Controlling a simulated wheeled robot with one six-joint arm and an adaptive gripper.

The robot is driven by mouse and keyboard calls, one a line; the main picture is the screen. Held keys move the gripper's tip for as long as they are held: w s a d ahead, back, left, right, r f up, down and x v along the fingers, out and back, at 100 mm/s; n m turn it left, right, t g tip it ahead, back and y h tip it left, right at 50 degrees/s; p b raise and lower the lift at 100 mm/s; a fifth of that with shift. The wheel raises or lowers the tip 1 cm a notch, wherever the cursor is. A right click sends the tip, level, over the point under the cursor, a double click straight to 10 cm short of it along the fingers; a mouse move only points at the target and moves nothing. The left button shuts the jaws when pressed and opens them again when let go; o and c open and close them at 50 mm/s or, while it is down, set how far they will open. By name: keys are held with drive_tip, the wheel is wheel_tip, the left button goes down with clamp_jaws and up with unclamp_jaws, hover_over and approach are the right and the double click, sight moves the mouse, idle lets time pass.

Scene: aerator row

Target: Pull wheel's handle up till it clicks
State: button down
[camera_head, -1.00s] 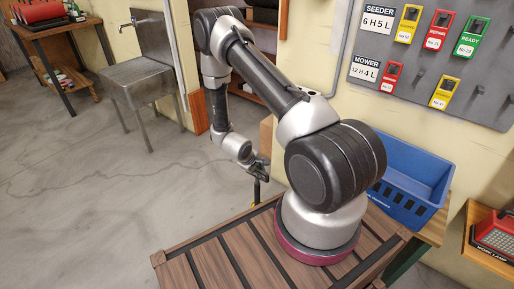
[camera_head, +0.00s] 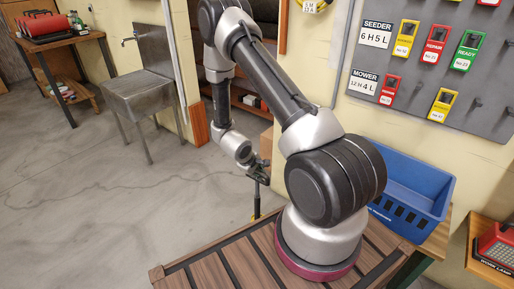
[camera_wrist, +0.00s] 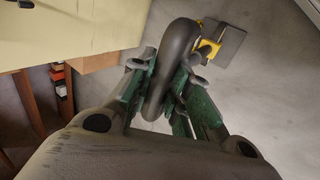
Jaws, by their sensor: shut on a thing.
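The wheel's handle (camera_wrist: 178,55) is a dark, thick, curved grip that runs between my fingers in the wrist view. My gripper (camera_wrist: 165,85) is shut on it, with a green-faced finger on each side. A yellow part (camera_wrist: 205,47) and a flat grey plate (camera_wrist: 227,43) show beyond the handle, near the floor. In the head view my gripper (camera_head: 259,173) is at the top of a thin dark upright shaft (camera_head: 257,200) with a yellow part (camera_head: 255,219) low on it. The wheel itself is hidden or cannot be made out.
A slatted wooden top (camera_head: 225,268) is in front, below the shaft. A blue crate (camera_head: 412,205) stands at the right under a grey tag board (camera_head: 455,65). A metal sink (camera_head: 147,93) is at the back left. Bare floor (camera_head: 70,190) lies to the left.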

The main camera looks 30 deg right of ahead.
wheel_tip(320, 180, up, 13)
drive_tip(key=shift+f, duration=0.15)
drive_tip(key=c, duration=1.3)
unclamp_jaws()
idle(0.5)
drive_tip(key=shift+v, duration=4.45)
